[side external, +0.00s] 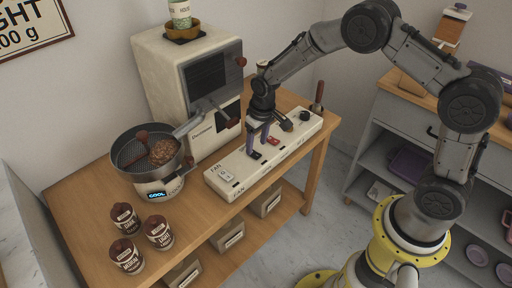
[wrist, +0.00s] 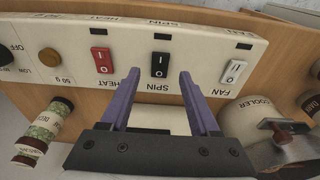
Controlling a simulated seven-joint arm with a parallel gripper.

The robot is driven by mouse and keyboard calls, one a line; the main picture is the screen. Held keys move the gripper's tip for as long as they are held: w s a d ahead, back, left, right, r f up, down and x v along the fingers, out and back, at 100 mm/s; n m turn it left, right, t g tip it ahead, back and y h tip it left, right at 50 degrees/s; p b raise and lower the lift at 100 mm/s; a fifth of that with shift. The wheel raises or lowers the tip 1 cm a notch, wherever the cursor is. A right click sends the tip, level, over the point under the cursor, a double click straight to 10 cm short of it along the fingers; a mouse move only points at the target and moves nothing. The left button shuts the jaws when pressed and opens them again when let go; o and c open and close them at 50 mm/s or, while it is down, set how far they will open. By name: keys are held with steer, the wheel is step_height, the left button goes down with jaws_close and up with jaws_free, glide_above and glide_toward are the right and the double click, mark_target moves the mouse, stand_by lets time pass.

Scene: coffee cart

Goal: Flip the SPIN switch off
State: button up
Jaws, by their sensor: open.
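The SPIN switch (wrist: 160,65) is a black rocker in the middle of the white control panel (wrist: 200,53) in the wrist view, with a SPIN label beside it. In the side view the panel (side external: 218,184) lies along the front of the wooden cart top, and my gripper hides part of it around the black switch. My gripper (wrist: 158,78) is open and empty, its two purple fingers spread to either side of the SPIN switch in the picture. In the side view my gripper (side external: 258,146) points down just above the panel. I cannot tell whether the fingers touch it.
The red HEAT switch (wrist: 102,61) and the white FAN switch (wrist: 234,73) flank the SPIN switch. Knobs sit beyond HEAT. The roaster (side external: 190,75) stands behind the panel, the cooler pan (side external: 150,180) is left, and several brown tins (side external: 127,255) stand at the front left.

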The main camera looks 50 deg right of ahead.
step_height(320, 180, up, 11)
steer(key=s, duration=0.1)
steer(key=shift+s, duration=0.2)
steer(key=s+d+r+t, duration=0.15)
steer(key=s+r, duration=0.35)
steer(key=r, duration=0.5)
steer(key=s+r+t, duration=0.3)
steer(key=s+r, duration=0.3)
steer(key=r, duration=0.3)
steer(key=s+f, duration=0.2)
steer(key=s, duration=0.6)
steer(key=s+f, duration=0.2)
steer(key=s, duration=0.7)
steer(key=shift+s+d+f, duration=0.25)
steer(key=shift+s, duration=0.05)
steer(key=shift+g, duration=0.25)
